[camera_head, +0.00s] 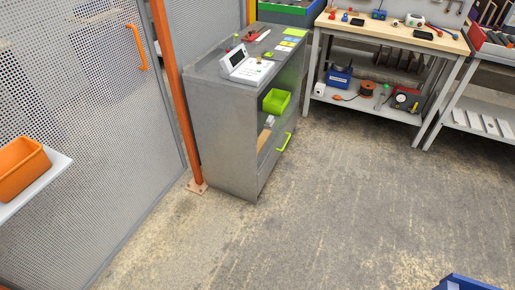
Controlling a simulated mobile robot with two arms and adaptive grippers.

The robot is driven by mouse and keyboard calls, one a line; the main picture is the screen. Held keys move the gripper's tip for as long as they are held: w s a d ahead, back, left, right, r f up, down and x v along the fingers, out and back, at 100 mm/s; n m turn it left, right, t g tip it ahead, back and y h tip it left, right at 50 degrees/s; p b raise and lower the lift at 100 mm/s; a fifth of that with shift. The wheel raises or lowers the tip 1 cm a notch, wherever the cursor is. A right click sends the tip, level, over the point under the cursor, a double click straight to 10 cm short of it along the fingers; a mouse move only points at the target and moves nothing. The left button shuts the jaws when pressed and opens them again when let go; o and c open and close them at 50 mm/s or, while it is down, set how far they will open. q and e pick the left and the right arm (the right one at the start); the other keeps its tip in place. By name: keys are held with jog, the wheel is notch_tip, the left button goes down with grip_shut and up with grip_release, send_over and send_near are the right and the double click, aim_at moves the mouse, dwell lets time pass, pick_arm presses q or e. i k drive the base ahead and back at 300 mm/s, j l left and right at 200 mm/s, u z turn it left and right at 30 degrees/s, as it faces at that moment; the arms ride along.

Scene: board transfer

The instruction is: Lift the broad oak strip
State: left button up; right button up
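I see no board that I can name with certainty as the broad oak strip. A small light-brown piece (264,139) shows inside the open side of the grey metal cabinet (222,135). It is too small and too hidden to tell what it is. Neither of my grippers shows in the head view.
A workbench (400,39) with tools stands at the back right. Pale strips (489,124) lie on a low shelf at the right edge. An orange bin (22,168) sits on a white shelf at left. A blue corner (465,283) shows at bottom right. The middle floor is clear.

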aim_at(262, 140)
jog(key=i+l, duration=0.55)
jog(key=l, duration=0.3)
jog(key=i+l, duration=0.3)
jog(key=l+z, duration=0.05)
jog(key=l, duration=0.05)
